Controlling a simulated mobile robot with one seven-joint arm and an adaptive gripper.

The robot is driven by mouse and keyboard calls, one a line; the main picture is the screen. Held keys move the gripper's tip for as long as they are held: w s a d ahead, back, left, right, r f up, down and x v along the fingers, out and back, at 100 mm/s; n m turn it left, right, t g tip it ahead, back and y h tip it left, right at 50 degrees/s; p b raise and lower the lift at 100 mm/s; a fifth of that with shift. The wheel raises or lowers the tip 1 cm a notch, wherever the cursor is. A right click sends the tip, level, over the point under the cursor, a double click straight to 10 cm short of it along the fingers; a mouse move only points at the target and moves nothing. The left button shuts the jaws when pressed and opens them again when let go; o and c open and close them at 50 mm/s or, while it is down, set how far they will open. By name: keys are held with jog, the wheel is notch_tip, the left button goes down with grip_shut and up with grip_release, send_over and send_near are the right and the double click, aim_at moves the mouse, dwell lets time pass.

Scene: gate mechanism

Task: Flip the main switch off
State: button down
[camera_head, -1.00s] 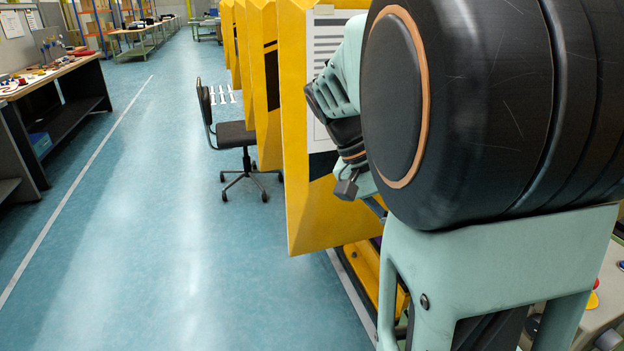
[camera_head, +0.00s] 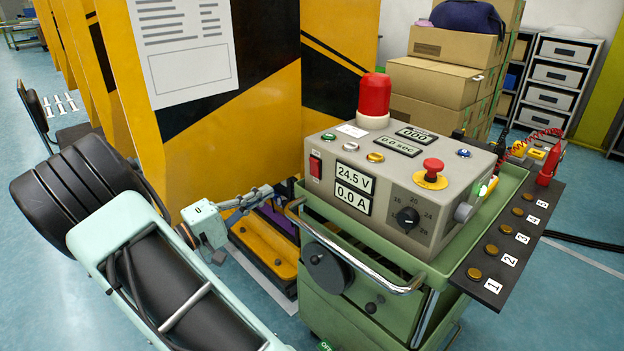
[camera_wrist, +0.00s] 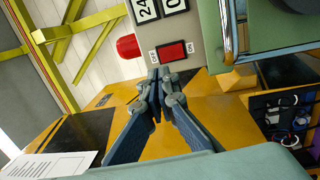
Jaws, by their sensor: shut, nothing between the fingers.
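A grey control box (camera_head: 380,185) sits on top of a green cart. A red rocker switch (camera_head: 315,167) is at the left of its front panel, beside the 24.5 V and 0.0 A displays. In the wrist view the red switch (camera_wrist: 171,51) lies just beyond the fingertips, with a small label on each side. Its rocker position is too small to tell. My gripper (camera_head: 268,190) is shut and empty, left of the box and a little below the switch. In the wrist view my gripper (camera_wrist: 160,74) points toward the switch; contact cannot be told.
The green cart (camera_head: 365,320) has a metal handle (camera_head: 350,250) and a dark round knob (camera_head: 327,267) below the box. A red beacon (camera_head: 374,98) and a red stop button (camera_head: 432,166) are on the box. Yellow-black panels (camera_head: 250,110) stand behind my arm.

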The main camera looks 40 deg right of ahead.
aim_at(313, 164)
jog(key=shift+w+a+f+n+t, duration=0.2)
jog(key=shift+w+f+n+t, duration=0.15)
jog(key=shift+f, duration=0.25)
jog(key=d+b, duration=0.1)
jog(key=d, duration=0.3)
jog(key=d+r, duration=0.1)
jog(key=d, duration=0.4)
jog(key=w+d+b, duration=0.1)
jog(key=d, duration=0.3)
jog(key=shift+d+r+b, duration=0.3)
jog(key=shift+r, duration=0.1)
jog(key=shift+d+r, duration=0.1)
jog(key=shift+d, duration=0.05)
